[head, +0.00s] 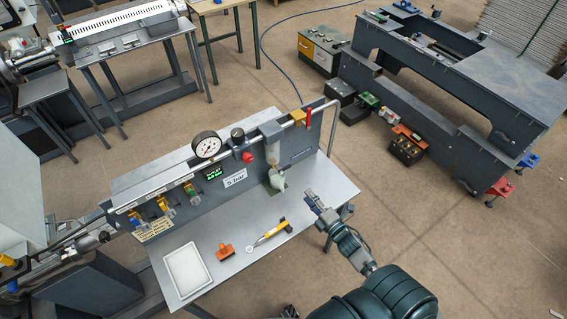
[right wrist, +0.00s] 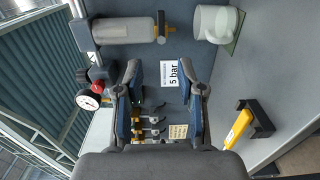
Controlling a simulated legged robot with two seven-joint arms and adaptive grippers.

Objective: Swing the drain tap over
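The drain tap (right wrist: 166,31) is a small yellow fitting at the end of a grey filter bowl (right wrist: 125,29) in the right wrist view. In the head view the bowl (head: 271,152) hangs on the panel, and the tap (head: 274,169) is tiny and hard to make out. A white mug (right wrist: 212,23) stands under the tap on a green pad. My right gripper (head: 314,197) is to the right of the mug over the bench. Its fingers (right wrist: 160,85) are apart and empty, clear of the tap. My left gripper is not identifiable in view.
A pressure gauge (head: 207,145), a red knob (head: 247,157) and a red-handled valve (head: 308,117) are on the panel. The bench's right front is clear.

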